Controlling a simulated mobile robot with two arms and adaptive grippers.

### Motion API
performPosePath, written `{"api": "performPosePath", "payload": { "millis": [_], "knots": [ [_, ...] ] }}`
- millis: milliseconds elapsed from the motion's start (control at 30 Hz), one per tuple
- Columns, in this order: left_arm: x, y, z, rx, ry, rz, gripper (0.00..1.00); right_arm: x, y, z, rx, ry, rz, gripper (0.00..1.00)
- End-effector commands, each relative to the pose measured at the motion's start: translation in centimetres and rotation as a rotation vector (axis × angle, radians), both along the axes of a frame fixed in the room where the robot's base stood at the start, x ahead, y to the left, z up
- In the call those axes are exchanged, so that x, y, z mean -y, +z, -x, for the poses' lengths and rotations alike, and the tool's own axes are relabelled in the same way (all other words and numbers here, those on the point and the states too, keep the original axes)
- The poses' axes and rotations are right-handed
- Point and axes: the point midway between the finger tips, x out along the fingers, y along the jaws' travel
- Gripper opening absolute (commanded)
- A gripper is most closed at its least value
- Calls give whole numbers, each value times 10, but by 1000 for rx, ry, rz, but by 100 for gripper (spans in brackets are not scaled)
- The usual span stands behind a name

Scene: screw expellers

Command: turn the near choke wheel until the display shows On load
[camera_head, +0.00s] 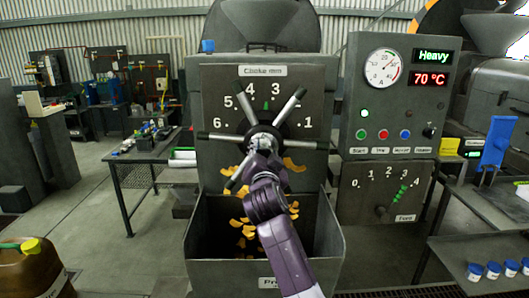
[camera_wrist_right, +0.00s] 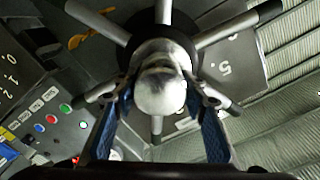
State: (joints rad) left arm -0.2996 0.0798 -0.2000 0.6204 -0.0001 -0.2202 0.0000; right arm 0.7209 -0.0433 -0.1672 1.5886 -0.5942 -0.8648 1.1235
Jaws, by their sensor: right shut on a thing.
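The near choke wheel (camera_head: 290,107) has several metal spokes with black grips around a central hub. It is mounted on the grey panel marked "Choke mm", and a green pointer on the scale sits between 3 and 4. My right gripper (camera_head: 262,147) is at the hub, its arm reaching up from below. In the right wrist view, the fingers of my right gripper (camera_wrist_right: 160,100) are on both sides of the silver hub (camera_wrist_right: 160,88) and shut on it. The display (camera_head: 434,56) reads "Heavy" in green. My left gripper is out of view.
Below the wheel is an open grey bin (camera_head: 210,235) with orange flakes. To the right, a control box (camera_head: 355,90) carries a gauge, buttons and a red "70 °C" readout, with a feed dial (camera_head: 380,210) below. A workbench (camera_head: 150,160) stands left.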

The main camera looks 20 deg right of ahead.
Motion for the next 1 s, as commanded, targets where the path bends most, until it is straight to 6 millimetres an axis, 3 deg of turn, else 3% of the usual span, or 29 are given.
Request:
{"api": "performPosePath", "payload": {
  "millis": [500, 1000],
  "knots": [
    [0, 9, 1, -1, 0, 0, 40, -1, -1, 0, -90, 0, 296, 0],
    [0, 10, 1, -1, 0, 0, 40, -1, -2, 0, -105, 1, 351, 0]
  ]
}}
